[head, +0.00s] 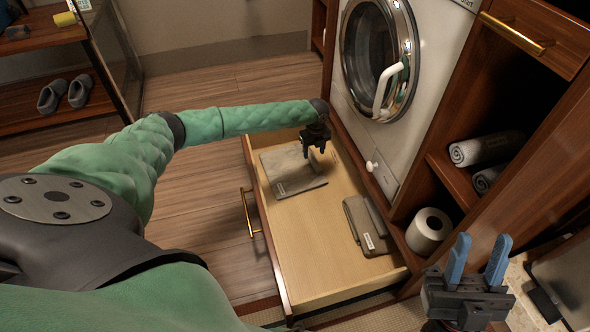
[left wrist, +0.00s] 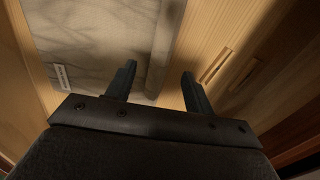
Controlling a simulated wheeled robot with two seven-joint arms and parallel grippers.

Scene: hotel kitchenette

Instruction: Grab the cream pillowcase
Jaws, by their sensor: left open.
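A flat folded grey-beige cloth with a small label, seemingly the cream pillowcase (head: 285,172), lies in the far part of the open drawer (head: 310,235). It fills the upper left of the left wrist view (left wrist: 95,45). My left gripper (head: 317,152) is above the drawer at the cloth's right far edge. In the left wrist view its two fingers (left wrist: 158,78) are apart with nothing held; the left one overlaps the cloth's edge and the right one is over bare wood. My right gripper (head: 480,250) is open and empty at the lower right.
A second, darker folded cloth (head: 368,226) lies in the drawer's nearer right part. A washing machine (head: 400,90) stands behind the drawer. A shelf to the right holds rolled towels (head: 485,149) and a paper roll (head: 428,230). Bare drawer floor lies between the cloths.

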